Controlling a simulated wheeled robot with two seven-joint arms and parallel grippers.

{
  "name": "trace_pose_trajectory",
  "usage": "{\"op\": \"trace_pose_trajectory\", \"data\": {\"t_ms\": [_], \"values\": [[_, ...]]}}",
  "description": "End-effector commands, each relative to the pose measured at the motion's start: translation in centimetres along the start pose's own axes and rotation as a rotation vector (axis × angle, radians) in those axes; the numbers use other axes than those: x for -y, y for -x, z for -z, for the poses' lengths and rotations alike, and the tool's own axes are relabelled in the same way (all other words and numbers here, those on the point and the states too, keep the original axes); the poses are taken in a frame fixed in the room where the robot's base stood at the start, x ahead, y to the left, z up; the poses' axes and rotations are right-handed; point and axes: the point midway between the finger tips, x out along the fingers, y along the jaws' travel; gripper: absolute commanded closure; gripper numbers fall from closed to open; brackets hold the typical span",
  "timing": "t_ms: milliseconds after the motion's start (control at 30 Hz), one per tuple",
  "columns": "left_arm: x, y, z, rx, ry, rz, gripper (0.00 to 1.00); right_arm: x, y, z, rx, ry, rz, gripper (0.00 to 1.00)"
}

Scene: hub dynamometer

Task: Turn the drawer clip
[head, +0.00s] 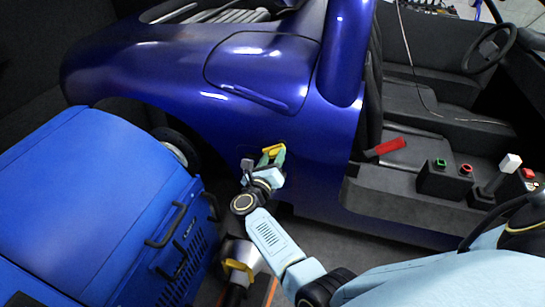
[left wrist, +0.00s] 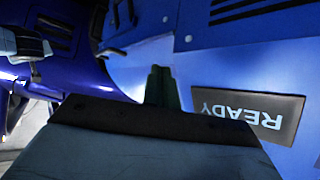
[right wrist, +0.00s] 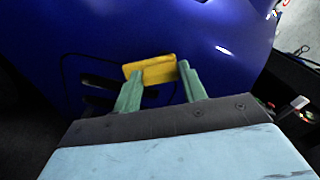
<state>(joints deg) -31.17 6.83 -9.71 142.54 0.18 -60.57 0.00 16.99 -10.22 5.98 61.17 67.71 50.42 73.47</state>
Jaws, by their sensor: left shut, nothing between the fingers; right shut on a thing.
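A yellow clip (head: 274,149) shows against the dark blue car body. In the right wrist view the clip (right wrist: 150,71) is a short yellow bar between the green fingertips of my right gripper (right wrist: 160,72), slightly tilted. My right gripper (head: 272,156) is shut on it. Dark slots (right wrist: 98,92) show behind and left of the clip, inside a thin rounded panel outline. My left gripper (left wrist: 160,70) shows in the left wrist view, shut and empty, in front of a blue surface. I cannot make out the left gripper in the head view.
A blue cabinet (head: 85,190) with black handles (head: 168,228) stands at the left. An upside-down READY plate (left wrist: 248,114) is near my left gripper. The car's (head: 290,120) open cabin holds a red handle (head: 385,147) and a button box (head: 446,178). Dark floor lies between cabinet and car.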

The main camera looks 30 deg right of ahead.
Motion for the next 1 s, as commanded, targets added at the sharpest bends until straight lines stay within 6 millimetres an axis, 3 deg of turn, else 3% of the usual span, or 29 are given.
{"op": "trace_pose_trajectory", "data": {"t_ms": [467, 1000], "values": [[0.9, 1.5, -4.5, 0.266, 0.007, 0.022, 1.0, -0.1, 0.1, 0.4, -0.005, 0.452, -0.002, 0.81], [1.8, 4.7, -9.5, 0.574, 0.021, 0.045, 1.0, -0.1, 0.1, 0.8, -0.003, 0.887, -0.004, 0.81]]}}
